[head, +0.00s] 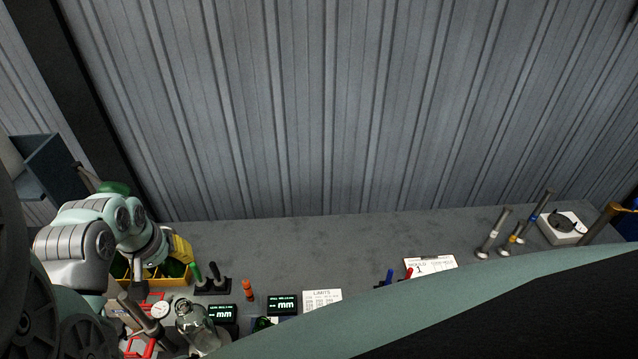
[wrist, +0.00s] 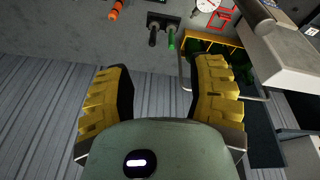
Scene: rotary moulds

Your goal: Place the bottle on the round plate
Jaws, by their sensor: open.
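My gripper (head: 180,252), with yellow ribbed fingers, is behind and left of the bottle, by the yellow bin. In the wrist view my gripper (wrist: 162,68) is open, with its fingers wide apart and nothing between them. The bottle is not recognisable in the wrist view.
A yellow bin (wrist: 236,51) holds green pieces. Two dark-based handles (head: 213,286), an orange marker (head: 248,290), black mm displays (head: 283,304) and a LIMITS card (head: 321,299) lie on the bench. Metal rods (head: 493,232) stand far right. The bench's back middle is clear.

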